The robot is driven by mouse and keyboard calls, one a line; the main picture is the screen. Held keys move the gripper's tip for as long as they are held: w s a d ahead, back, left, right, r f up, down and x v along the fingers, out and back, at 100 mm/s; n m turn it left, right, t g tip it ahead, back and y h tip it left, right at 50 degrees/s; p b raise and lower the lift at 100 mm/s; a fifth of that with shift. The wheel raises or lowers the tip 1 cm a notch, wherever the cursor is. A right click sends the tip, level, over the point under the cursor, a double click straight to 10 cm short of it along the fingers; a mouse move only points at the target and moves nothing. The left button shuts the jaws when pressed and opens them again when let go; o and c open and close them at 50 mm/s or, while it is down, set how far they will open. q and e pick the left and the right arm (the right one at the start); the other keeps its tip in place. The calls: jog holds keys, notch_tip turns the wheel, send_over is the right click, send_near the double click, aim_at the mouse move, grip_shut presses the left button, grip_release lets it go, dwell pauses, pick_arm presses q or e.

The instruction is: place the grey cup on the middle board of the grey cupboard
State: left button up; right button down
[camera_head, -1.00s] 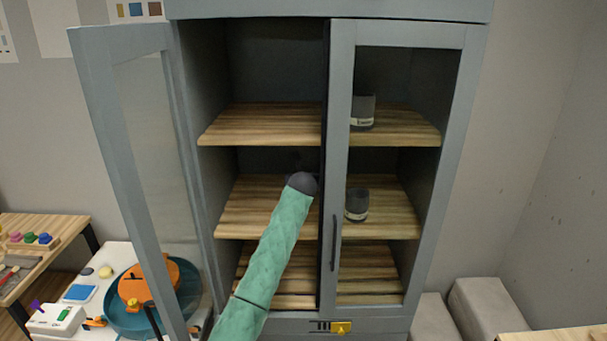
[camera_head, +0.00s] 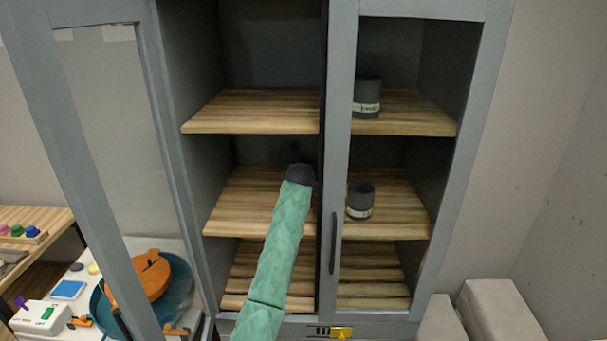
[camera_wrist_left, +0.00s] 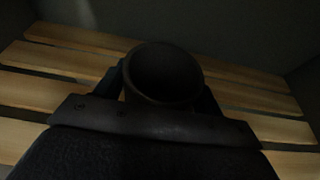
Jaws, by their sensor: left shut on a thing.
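The grey cupboard (camera_head: 345,110) fills the head view, with its left door open and its right glass door shut. Its middle board (camera_head: 235,195) is striped wood. My left arm in its green sleeve reaches through the open left side, and its dark end (camera_head: 299,173) is in front of the middle board. In the left wrist view my left gripper (camera_wrist_left: 163,88) is shut on a dark grey cup (camera_wrist_left: 165,72), whose round opening shows. Pale slats lie beyond the cup; I cannot tell whether it touches them. The head view hides this cup behind my arm. My right gripper is not in view.
Behind the right glass, one grey labelled cup (camera_head: 367,96) stands on the upper board (camera_head: 250,111) and another (camera_head: 360,201) on the middle board. The open left door (camera_head: 95,160) stands left of my arm. The middle board's left part looks clear.

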pick_arm(q)
jog(key=shift+s, duration=0.15)
jog(key=shift+w+a+f, duration=0.1)
jog(key=shift+w+f, duration=0.1)
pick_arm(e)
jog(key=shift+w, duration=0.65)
pick_arm(q)
jog(key=shift+s, duration=0.1)
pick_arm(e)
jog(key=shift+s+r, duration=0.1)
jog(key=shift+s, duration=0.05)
pick_arm(q)
jog(key=o, duration=1.2)
jog(key=shift+f, duration=0.15)
jog(key=shift+o, duration=0.2)
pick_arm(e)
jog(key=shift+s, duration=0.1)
